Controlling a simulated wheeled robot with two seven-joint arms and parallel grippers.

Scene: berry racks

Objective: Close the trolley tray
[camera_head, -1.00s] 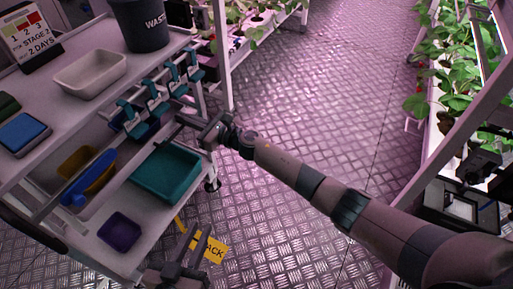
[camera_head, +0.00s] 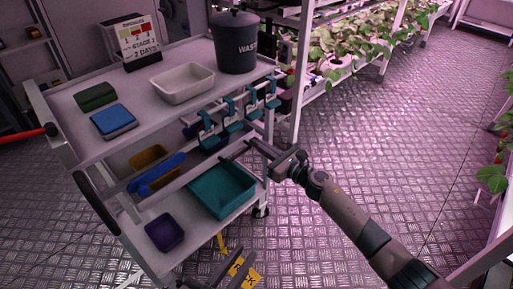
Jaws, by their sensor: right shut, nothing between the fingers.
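The white trolley (camera_head: 97,148) stands at the left. A teal tray (camera_head: 222,188) sits at its lower level, beside a purple bin (camera_head: 165,232). A long blue bar (camera_head: 157,173) lies across the trolley's side in front of a yellow bin (camera_head: 148,157). I cannot tell which part slides as the trolley tray. My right gripper (camera_head: 238,152) is shut and empty, at the trolley's right end, above the teal tray and below the hanging teal clamps (camera_head: 231,115). Whether it touches the trolley is unclear. My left gripper (camera_head: 233,269) is open and empty, low at the bottom edge.
On the trolley's top are a white bin (camera_head: 182,82), a dark waste bucket (camera_head: 236,45), a sign (camera_head: 139,40), a blue box (camera_head: 114,121) and a green item (camera_head: 95,96). Plant racks (camera_head: 350,50) stand behind; right floor is clear.

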